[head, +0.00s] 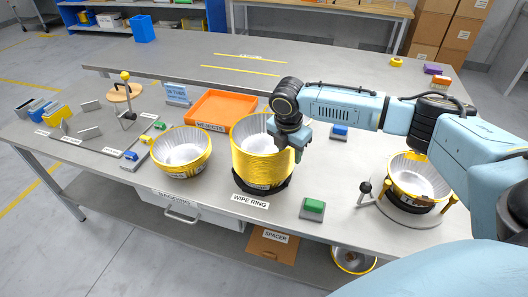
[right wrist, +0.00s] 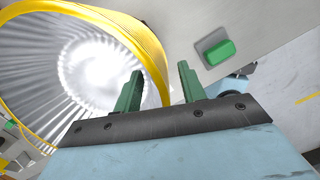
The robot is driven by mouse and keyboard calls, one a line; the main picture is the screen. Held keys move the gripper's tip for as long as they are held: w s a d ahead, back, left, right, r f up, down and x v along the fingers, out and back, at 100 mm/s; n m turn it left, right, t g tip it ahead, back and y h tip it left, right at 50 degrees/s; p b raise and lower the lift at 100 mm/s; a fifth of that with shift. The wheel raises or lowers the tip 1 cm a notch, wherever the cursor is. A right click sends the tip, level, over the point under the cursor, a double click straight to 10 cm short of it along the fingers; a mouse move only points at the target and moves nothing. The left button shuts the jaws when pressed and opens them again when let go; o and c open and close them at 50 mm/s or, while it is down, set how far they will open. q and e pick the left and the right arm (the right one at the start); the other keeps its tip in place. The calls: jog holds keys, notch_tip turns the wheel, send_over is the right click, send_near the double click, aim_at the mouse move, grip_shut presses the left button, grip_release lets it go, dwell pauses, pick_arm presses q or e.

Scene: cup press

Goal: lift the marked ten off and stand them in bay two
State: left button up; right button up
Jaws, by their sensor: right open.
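A tall stack of nested gold-rimmed cups (head: 262,160) stands on a dark round base behind the "WIPE RING" label, at the middle of the table. The individual cups in it are too fine to tell apart. My right gripper (head: 297,150) is at the stack's right rim. In the right wrist view, its green fingers (right wrist: 160,90) are open, one over the inside of the gold rim (right wrist: 150,45) and one outside it, without closing on it. A grey rack (head: 95,130) with upright dividers lies at the left; its labels are too small to read. My left gripper is not in view.
A shorter gold-rimmed bowl (head: 181,150) stands left of the stack. An orange rejects tray (head: 222,110) is behind. A green button (head: 313,207) is at the front right. More cups (head: 418,178) stand in a round fixture with yellow posts.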

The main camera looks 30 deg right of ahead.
jog(key=shift+c, duration=0.2)
grip_shut()
